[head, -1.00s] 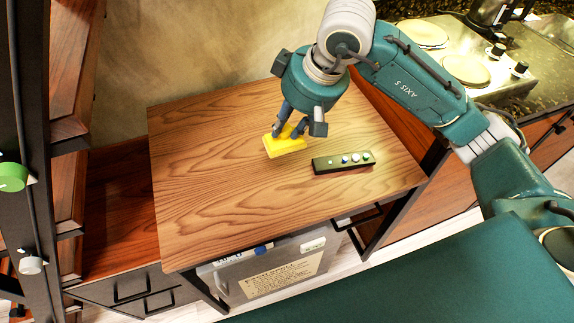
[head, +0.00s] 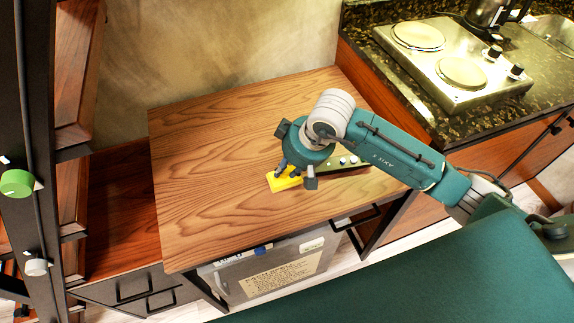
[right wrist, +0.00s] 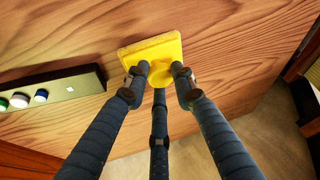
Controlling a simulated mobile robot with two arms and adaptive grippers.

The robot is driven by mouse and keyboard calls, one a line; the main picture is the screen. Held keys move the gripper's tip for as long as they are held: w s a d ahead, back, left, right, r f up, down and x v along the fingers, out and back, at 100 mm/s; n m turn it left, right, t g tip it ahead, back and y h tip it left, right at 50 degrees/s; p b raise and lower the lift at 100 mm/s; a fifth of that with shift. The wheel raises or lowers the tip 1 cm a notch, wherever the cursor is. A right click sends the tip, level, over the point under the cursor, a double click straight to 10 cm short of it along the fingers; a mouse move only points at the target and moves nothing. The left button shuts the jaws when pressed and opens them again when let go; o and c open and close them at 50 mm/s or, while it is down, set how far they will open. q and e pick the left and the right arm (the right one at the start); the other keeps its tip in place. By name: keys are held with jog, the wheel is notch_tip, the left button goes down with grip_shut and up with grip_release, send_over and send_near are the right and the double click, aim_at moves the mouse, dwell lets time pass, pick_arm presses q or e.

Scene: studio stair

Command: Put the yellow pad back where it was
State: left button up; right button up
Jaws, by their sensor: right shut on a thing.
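The yellow pad (head: 284,179) is at the middle of the wooden table (head: 210,170), under my right gripper (head: 288,172). In the right wrist view the yellow pad (right wrist: 150,52) is a flat block with a round knob, and the dark fingers of my right gripper (right wrist: 162,78) are closed around that knob. The pad looks to be at or just above the table top; I cannot tell whether it touches. My left gripper is not in view.
A dark control strip with round buttons (head: 350,161) lies just right of the pad, partly hidden by my right arm. It also shows in the right wrist view (right wrist: 60,88). A hotplate (head: 450,65) stands on the counter at right. The table's left part is clear.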

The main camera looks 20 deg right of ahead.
jog(key=o, duration=0.6)
jog(key=shift+f, duration=0.15)
jog(key=o, duration=0.4)
jog(key=shift+r, duration=0.4)
jog(key=b+v, duration=0.1)
jog(key=v, duration=1)
jog(key=shift+s+r, duration=0.1)
jog(key=shift+r, duration=0.15)
